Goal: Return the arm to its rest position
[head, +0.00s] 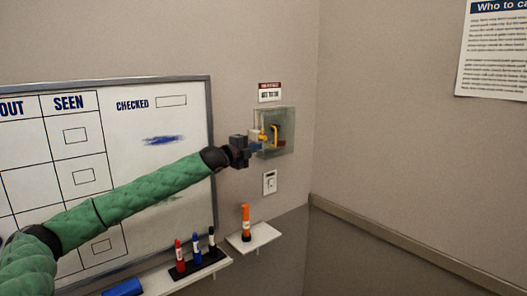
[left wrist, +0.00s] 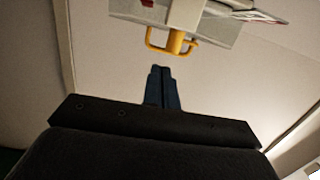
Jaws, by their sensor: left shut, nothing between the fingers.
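My left arm, in a green quilted sleeve, reaches across the head view from the lower left to the wall. Its gripper (head: 256,147) is at the lower left of a clear wall box (head: 288,130) with a yellow handle (head: 275,133) inside. In the left wrist view, the two dark fingers (left wrist: 161,72) are together and hold nothing. There the yellow handle (left wrist: 171,43) shows beyond the fingertips, apart from them in the picture. In the head view I cannot tell whether the gripper touches the box. My right gripper is in neither view.
A whiteboard (head: 160,115) hangs behind my arm. Below it, a tray holds several markers and a blue eraser (head: 123,288). A switch (head: 270,182) sits under the box. The right wall is mostly bare.

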